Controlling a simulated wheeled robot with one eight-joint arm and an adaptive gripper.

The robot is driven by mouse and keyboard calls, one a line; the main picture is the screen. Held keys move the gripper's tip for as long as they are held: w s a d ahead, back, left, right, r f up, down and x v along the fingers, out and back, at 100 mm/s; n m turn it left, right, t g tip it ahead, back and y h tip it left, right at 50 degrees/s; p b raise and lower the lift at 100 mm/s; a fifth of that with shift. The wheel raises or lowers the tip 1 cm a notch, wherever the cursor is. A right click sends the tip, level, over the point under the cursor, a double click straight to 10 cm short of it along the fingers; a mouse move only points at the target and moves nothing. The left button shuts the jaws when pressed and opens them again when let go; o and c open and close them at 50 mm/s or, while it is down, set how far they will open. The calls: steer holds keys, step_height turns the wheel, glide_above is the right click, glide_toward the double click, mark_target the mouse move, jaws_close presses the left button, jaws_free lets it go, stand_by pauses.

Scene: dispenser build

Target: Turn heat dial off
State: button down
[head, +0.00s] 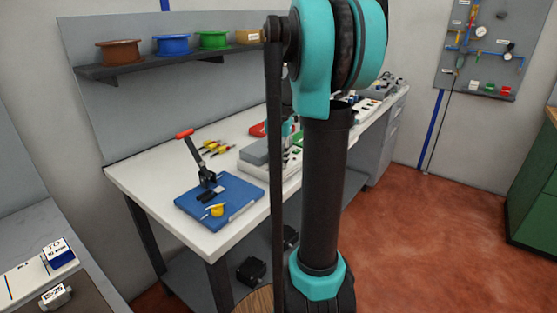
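No heat dial can be made out in the head view. Small equipment stands on the white workbench (135,185), including a grey box (262,151) on a pale base, partly hidden behind my arm. More small units with dark and light parts stand farther back along the bench, too small to tell any dial. My own teal and black arm fills the middle of the view and covers part of the bench. My gripper is not visible.
A blue board (240,212) with a red-handled lever tool (195,150) lies at the bench's near end. Colored spools (174,44) sit on a shelf (100,71) above. A gauge panel (480,50) hangs at the back right. The red floor (430,230) right of my arm is clear.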

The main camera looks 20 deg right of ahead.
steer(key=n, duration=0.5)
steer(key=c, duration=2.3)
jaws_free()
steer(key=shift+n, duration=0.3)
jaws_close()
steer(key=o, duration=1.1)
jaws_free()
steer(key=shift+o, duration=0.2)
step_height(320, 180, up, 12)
